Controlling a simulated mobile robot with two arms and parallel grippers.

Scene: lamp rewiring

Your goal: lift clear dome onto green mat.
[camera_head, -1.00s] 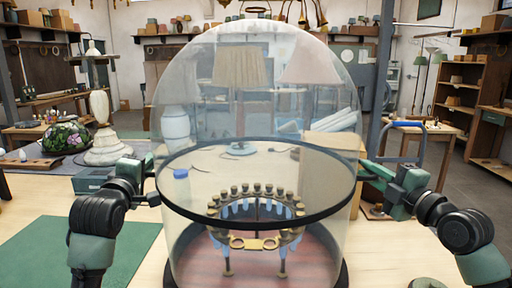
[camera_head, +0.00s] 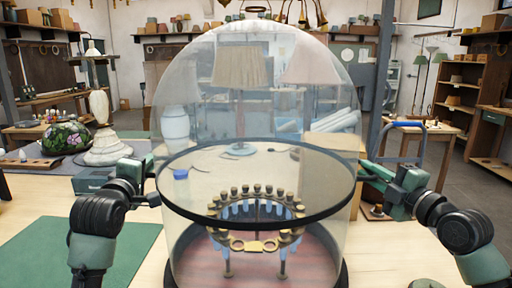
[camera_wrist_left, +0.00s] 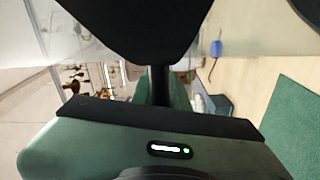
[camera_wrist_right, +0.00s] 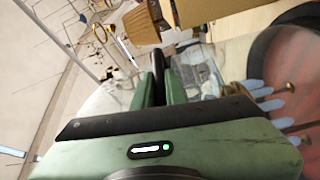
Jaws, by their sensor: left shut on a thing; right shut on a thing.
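The clear dome (camera_head: 255,90) stands large in the middle of the head view, with a dark band (camera_head: 258,226) around it. Inside its lower part a brass crown-like stand (camera_head: 255,245) with pale blue pieces stands on a reddish round base (camera_head: 205,262). My left gripper (camera_head: 152,188) is shut at the dome's left side, level with the band. My right gripper (camera_head: 368,178) is shut at its right side. The exact contact of the fingers with the dome is hard to see. The green mat (camera_head: 35,248) lies flat on the table at front left.
A blue-handled trolley (camera_head: 410,127) stands beyond the table at right. The visible mat is bare.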

